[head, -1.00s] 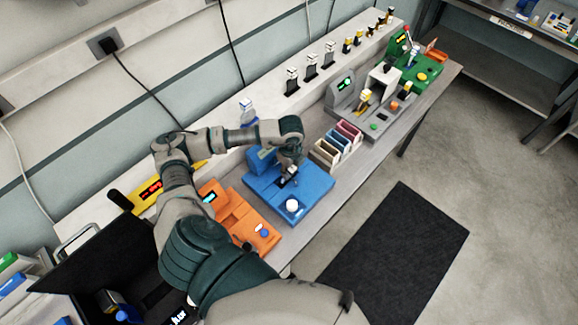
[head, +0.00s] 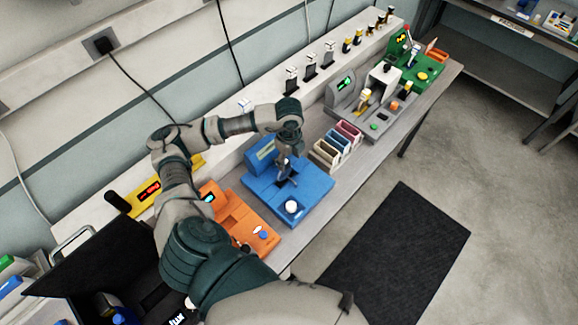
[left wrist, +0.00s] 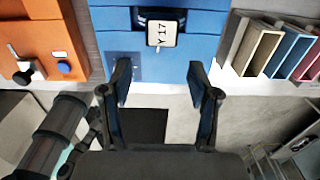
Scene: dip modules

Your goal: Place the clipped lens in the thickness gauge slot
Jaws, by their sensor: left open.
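The blue device (head: 318,185), which I take to be the thickness gauge, stands on the bench with a white knob at its front. In the left wrist view the blue device (left wrist: 110,38) has a dark recess. A white tag marked Y 17 (left wrist: 162,34) shows at this recess, probably on the clipped lens. The lens itself is not clear, and I cannot tell how deep it sits. My left gripper (head: 284,175) is over the blue device; in the left wrist view its fingers (left wrist: 160,68) are spread with nothing between them, apart from the tag. My right gripper is not in view.
An orange device (head: 240,218) stands left of the blue one. Several coloured bins (head: 338,145) stand close on its right, with grey (head: 375,115) and green (head: 425,75) devices beyond. Clips on stands (head: 311,68) line the back ledge. A dark case (head: 100,265) is at lower left.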

